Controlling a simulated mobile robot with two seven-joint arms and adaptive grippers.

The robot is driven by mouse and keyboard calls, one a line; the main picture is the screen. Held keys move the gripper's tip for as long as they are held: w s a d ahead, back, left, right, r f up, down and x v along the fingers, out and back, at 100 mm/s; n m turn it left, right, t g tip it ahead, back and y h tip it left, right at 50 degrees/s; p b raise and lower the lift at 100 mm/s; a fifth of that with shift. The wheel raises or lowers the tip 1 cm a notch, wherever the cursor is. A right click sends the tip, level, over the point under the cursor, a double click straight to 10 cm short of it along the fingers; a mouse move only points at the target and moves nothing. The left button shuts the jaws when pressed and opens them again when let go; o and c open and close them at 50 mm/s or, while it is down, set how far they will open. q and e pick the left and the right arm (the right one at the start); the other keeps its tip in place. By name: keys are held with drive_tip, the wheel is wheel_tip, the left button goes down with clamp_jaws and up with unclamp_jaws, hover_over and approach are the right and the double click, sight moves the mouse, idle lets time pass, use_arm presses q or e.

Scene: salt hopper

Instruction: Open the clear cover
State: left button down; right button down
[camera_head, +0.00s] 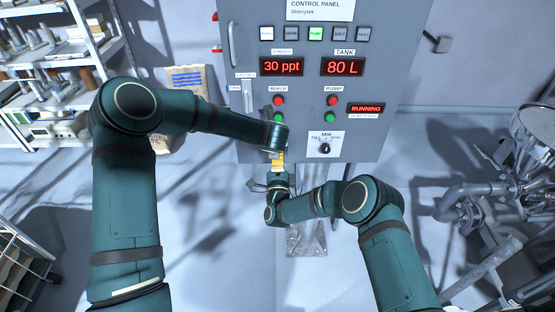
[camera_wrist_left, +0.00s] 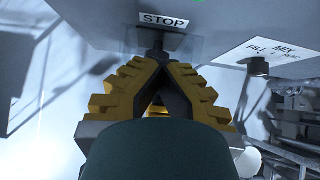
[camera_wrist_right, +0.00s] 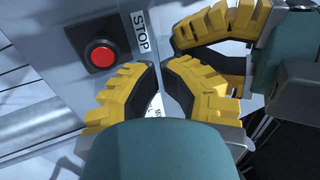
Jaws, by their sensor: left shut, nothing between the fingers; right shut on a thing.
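The clear cover (camera_wrist_left: 192,47) shows as a faint translucent sheet below the STOP label (camera_wrist_left: 170,21) in the left wrist view. Its outline is hard to make out, and how far it is raised cannot be told. The red stop button (camera_wrist_right: 100,53) sits on a dark square base in the right wrist view. My right gripper (camera_wrist_right: 161,66) is shut beside the button and label, on something thin and clear that appears to be the cover. My left gripper (camera_wrist_left: 160,62) is shut and empty, close to the cover. In the head view, my arms hide the button and cover.
The grey control panel (camera_head: 377,35) has a mix knob (camera_head: 324,148) right of the grippers. Mixer and pump buttons sit above. A shelf rack (camera_head: 60,70) stands at the left, metal pipework (camera_head: 470,205) at the right. The floor between is mostly clear.

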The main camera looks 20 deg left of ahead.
use_arm(q)
drive_tip(key=c, duration=1.7)
unclamp_jaws()
drive_tip(key=shift+f, duration=0.1)
drive_tip(key=o, duration=1.2)
drive_tip(key=shift+o, duration=0.2)
